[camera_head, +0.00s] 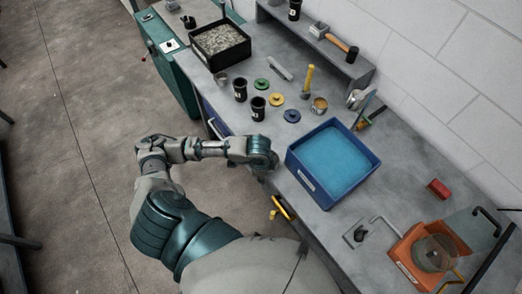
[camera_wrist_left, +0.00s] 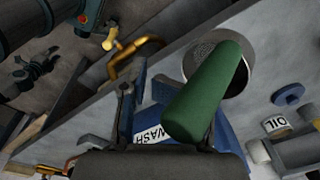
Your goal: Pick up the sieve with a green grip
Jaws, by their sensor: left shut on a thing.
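The sieve's green grip (camera_wrist_left: 205,95) fills the middle of the left wrist view. Its round grey mesh bowl (camera_wrist_left: 203,50) shows behind the grip's far end. My left gripper (camera_wrist_left: 168,112) is shut on the green grip, with dark fingers on either side of its near end. In the head view my left gripper (camera_head: 268,163) is at the front edge of the bench, left of the blue tray. The sieve cannot be made out there, and I cannot tell whether it touches anything. My right gripper is not in view.
The blue tray (camera_head: 297,176) with light blue contents stands on the grey bench; its WASH label shows in the left wrist view. Black cups (camera_head: 240,90), coloured discs (camera_head: 277,99) and a black gravel tray (camera_head: 247,50) stand farther left. An orange device (camera_head: 405,250) stands at right.

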